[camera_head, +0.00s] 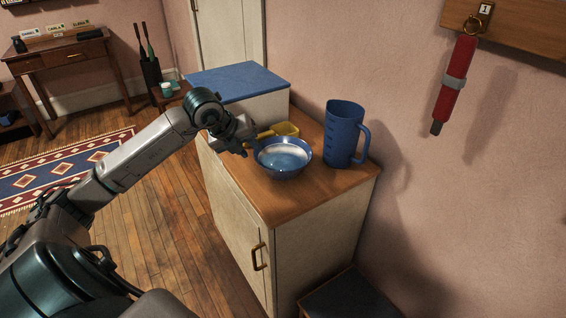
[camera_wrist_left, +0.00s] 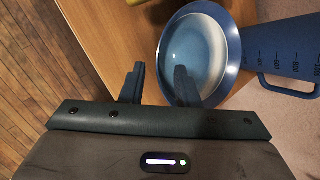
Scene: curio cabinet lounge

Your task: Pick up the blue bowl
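In the left wrist view the bowl (camera_wrist_left: 205,50) is at the upper right. My left gripper (camera_head: 250,146) is at the bowl's left side in the head view. In the wrist view the left gripper (camera_wrist_left: 160,68) has its two fingers apart, one outside the bowl's rim and one over its inside. I cannot tell whether either finger touches the bowl. My right gripper is not in view.
A blue measuring jug (camera_head: 343,134) stands close at the bowl's right. A yellow container (camera_head: 286,129) sits just behind it. A blue-topped box (camera_head: 238,82) is at the back of the cabinet (camera_head: 300,205). The cabinet's front top is clear. A wall is at the right.

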